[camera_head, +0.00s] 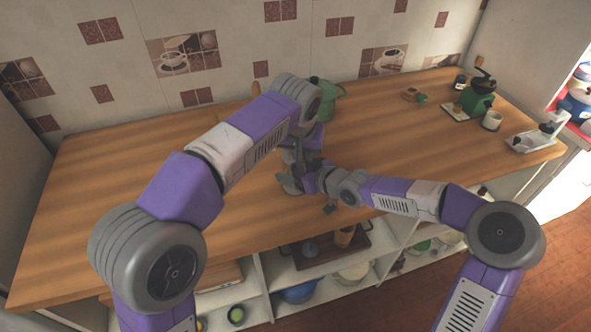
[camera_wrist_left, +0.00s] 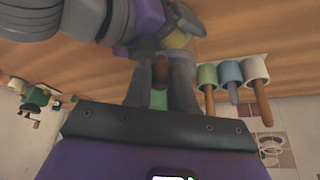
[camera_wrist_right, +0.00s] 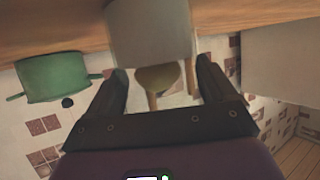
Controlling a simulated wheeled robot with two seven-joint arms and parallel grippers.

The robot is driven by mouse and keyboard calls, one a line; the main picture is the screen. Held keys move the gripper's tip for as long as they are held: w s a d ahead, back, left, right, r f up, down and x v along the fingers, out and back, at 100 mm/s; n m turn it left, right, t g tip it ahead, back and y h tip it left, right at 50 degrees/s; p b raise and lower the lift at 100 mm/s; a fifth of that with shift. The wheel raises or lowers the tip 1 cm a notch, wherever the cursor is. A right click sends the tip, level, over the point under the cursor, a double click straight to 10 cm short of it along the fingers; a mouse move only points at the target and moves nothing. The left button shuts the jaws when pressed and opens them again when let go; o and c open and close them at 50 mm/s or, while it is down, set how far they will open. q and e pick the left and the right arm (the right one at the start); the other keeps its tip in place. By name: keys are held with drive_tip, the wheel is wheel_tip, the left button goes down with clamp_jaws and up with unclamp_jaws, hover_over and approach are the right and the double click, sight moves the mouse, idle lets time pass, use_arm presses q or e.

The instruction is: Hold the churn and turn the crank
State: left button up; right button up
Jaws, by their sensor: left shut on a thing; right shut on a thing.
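The churn shows in the right wrist view as a pale body (camera_wrist_right: 150,32), upside down in that picture, with an olive-brown lid (camera_wrist_right: 158,78) and wooden parts. In the head view a small bit of it (camera_head: 288,183) shows near the counter's front edge. My right gripper (camera_wrist_right: 162,80) has its fingers either side of it and is shut on it. My left gripper (camera_wrist_left: 161,72) is shut on a brown wooden piece, seemingly the crank's knob, between its fingers. In the head view both grippers meet there, and the arms hide most of the churn and crank.
A green pot (camera_head: 330,98) stands behind, towards the tiled wall. A green grinder (camera_head: 474,102), a pale cup (camera_head: 491,121) and a white tray (camera_head: 533,138) stand at the right. The counter's left is clear.

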use_arm(q)
drive_tip(key=o, duration=0.7)
drive_tip(key=shift+r, duration=0.1)
drive_tip(key=shift+r, duration=3.4)
